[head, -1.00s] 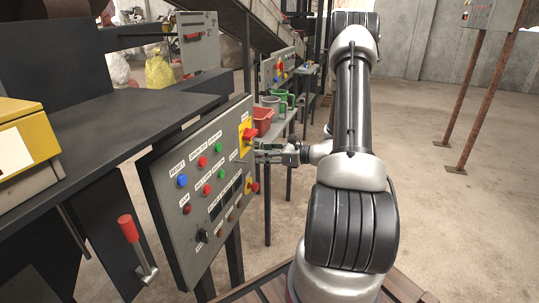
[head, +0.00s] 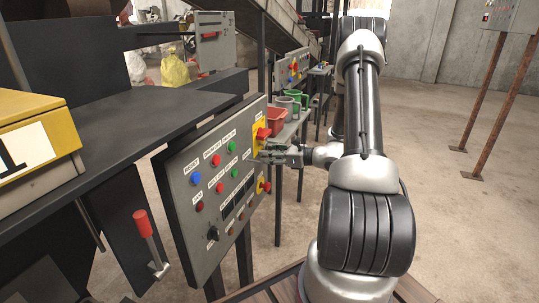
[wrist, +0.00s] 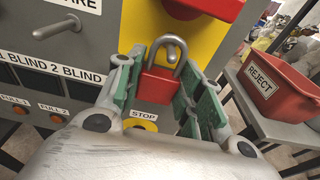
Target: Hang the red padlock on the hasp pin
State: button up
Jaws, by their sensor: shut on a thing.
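My gripper (wrist: 168,98) is shut on the red padlock (wrist: 158,86), with green-padded fingers on either side of its body. The padlock is upright with its grey shackle (wrist: 165,40) on top. A grey hasp pin (wrist: 172,53) shows inside the shackle's loop, in front of the yellow plate (wrist: 140,18). I cannot tell whether the shackle is around the pin or still in front of it. In the head view my gripper (head: 278,155) is close to the right edge of the control panel, below the red switch handle (head: 263,133). The padlock is not distinct there.
The grey control panel (head: 207,163) carries several buttons and knobs. Another grey peg (wrist: 57,27) sticks out at the wrist view's upper left. A red REJECT bin (wrist: 272,88) stands on a shelf to the right. Open floor (head: 430,150) lies right of my arm.

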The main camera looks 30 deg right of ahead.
jog(key=o, duration=1.2)
jog(key=shift+c, duration=0.2)
